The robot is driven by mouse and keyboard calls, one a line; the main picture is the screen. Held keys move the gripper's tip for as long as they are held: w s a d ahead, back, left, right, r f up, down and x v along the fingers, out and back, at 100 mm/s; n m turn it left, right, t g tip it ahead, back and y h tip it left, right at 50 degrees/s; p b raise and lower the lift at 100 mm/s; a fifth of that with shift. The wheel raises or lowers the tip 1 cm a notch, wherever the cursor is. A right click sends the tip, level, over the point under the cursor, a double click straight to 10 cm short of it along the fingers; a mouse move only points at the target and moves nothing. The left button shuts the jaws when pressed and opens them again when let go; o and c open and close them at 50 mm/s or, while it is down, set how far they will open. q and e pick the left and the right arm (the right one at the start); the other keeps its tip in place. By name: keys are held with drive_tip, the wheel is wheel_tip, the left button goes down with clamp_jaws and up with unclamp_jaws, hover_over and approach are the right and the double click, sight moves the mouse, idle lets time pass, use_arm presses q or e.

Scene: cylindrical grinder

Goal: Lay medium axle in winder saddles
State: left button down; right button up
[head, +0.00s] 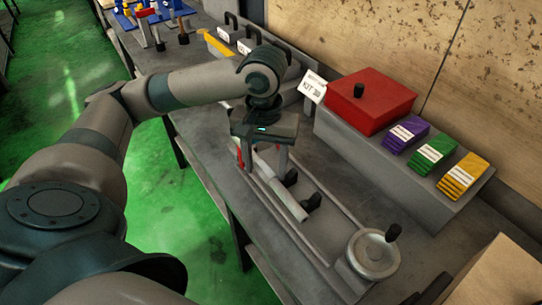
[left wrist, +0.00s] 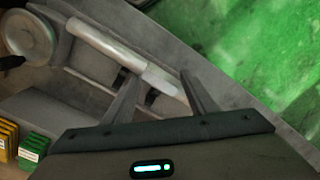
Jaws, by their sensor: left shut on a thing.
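The medium axle (head: 283,196) is a pale grey stepped rod. It lies lengthwise along the grey winder bed (head: 322,233) in the head view and also shows in the left wrist view (left wrist: 112,48). My left gripper (head: 262,168) is above the bed, fingers pointing down, shut on the axle near its far end. In the left wrist view the axle runs between the two fingers (left wrist: 160,82). Black knob-like parts (head: 312,202) stand beside the axle. I cannot tell whether the axle touches the saddles, which are largely hidden. My right gripper is not in view.
A handwheel (head: 373,255) with a black knob stands at the bed's near end. Behind is a grey ledge with a red box (head: 370,101), a KIT sign (head: 313,87) and purple, green and yellow stacks (head: 434,154). The bench's front edge drops to a green floor.

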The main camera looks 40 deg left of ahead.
use_arm(q)
drive_tip(key=w+d+f+p, duration=0.1)
drive_tip(key=w+d+f, duration=0.3)
drive_tip(key=w, duration=0.5)
wheel_tip(320, 180, down, 2)
drive_tip(key=shift+w+d+p, duration=0.2)
drive_tip(key=shift+p, duration=0.2)
drive_tip(key=shift+f+p, duration=0.6)
drive_tip(key=shift+f, duration=1.4)
drive_tip(key=shift+f+p, duration=0.4)
drive_tip(key=shift+f, duration=0.2)
